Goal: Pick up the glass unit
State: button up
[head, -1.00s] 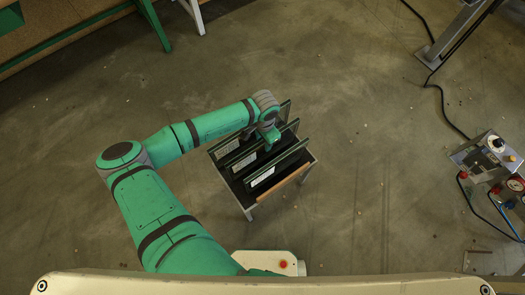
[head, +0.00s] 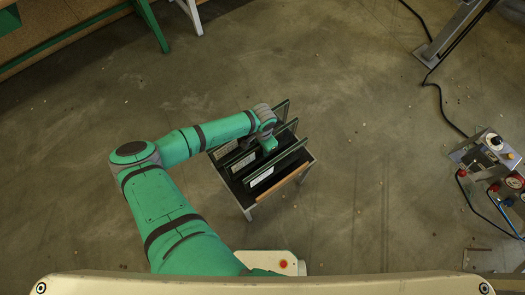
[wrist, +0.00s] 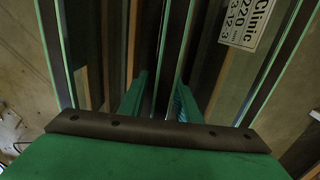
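Three dark upright glass units stand side by side in a small rack table (head: 249,207). The middle glass unit (head: 244,162) lies under my gripper (head: 268,146), which covers part of its top edge. In the wrist view my gripper (wrist: 160,88) has its two green fingers apart, one on each side of a narrow upright glass unit (wrist: 159,60). A gap seems to remain beside each finger. The fingertips' depth along the glass is hard to tell.
The near glass unit (head: 262,176) and far glass unit (head: 282,110) flank the middle one closely. A control box with cables (head: 486,152) stands at the right. A green-legged bench (head: 60,38) is at the upper left. The floor around the rack is clear.

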grip_shut()
jog(key=shift+w+r, duration=0.1)
jog(key=shift+w, duration=0.05)
dwell(1.0)
